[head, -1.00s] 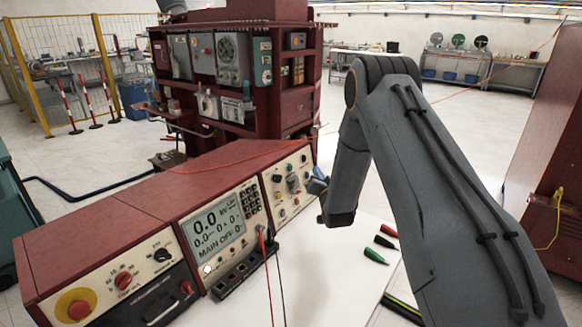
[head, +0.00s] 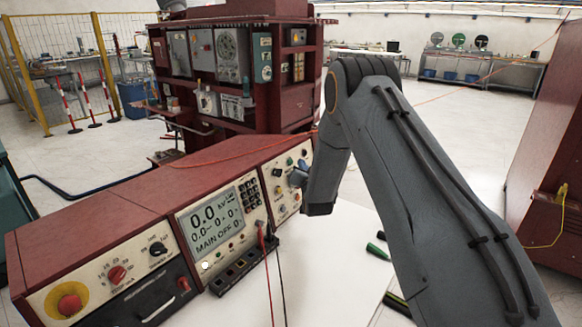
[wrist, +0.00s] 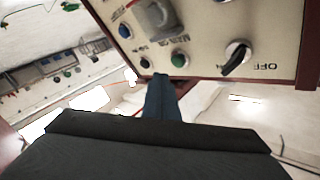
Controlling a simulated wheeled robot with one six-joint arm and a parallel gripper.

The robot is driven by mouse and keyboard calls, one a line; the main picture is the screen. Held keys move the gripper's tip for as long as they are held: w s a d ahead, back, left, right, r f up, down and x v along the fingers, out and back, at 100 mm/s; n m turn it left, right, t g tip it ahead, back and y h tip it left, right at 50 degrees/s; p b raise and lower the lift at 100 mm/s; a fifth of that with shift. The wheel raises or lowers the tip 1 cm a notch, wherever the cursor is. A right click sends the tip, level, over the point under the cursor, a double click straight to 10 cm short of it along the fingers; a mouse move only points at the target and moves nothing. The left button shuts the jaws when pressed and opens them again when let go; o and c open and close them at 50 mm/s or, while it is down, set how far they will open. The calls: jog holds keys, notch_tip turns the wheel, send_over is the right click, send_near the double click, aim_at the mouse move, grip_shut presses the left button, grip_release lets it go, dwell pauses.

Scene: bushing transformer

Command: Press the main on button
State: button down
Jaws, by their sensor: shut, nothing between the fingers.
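The right control panel (head: 283,187) of the red console faces my arm in the head view. In the wrist view the panel shows upside down, with a green button (wrist: 178,58), a blue button (wrist: 125,30) and a black rotary knob (wrist: 237,58) beside the word OFF. The small labels are too blurred to read for certain. My blue-grey gripper (wrist: 159,77) is shut and empty. Its tip shows just below and left of the green button in the wrist view; I cannot tell whether it touches the panel. In the head view my gripper (head: 297,176) partly covers the panel.
The console screen (head: 213,220) reads MAIN OFF. A red emergency button (head: 69,304) sits at the near left. Red and black leads (head: 268,262) rise in front of the console.

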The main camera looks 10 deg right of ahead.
jog(key=shift+w+a+f+b, duration=0.15)
jog(key=shift+w+a+b, duration=0.2)
jog(key=shift+w+a, duration=0.2)
dwell(1.8)
jog(key=shift+w+a+f+b, duration=0.1)
jog(key=shift+w+a+b, duration=0.15)
jog(key=shift+b, duration=0.15)
jog(key=shift+w+a+f+b, duration=0.1)
jog(key=shift+w+a+b, duration=0.2)
jog(key=shift+a+b, duration=0.1)
dwell(0.7)
jog(key=shift+d, duration=0.15)
jog(key=shift+s+d+r+p, duration=0.2)
jog(key=shift+s+d+p, duration=0.2)
jog(key=shift+s+d, duration=0.15)
jog(key=shift+s, duration=0.1)
jog(key=shift+s+d+r+p, duration=0.3)
jog(key=shift+s+d+p, duration=0.25)
jog(key=shift+s+d, duration=0.3)
jog(key=shift+s+d+r+p, duration=0.3)
jog(key=shift+s+d+p, duration=0.2)
jog(key=shift+s+d, duration=0.35)
dwell(0.4)
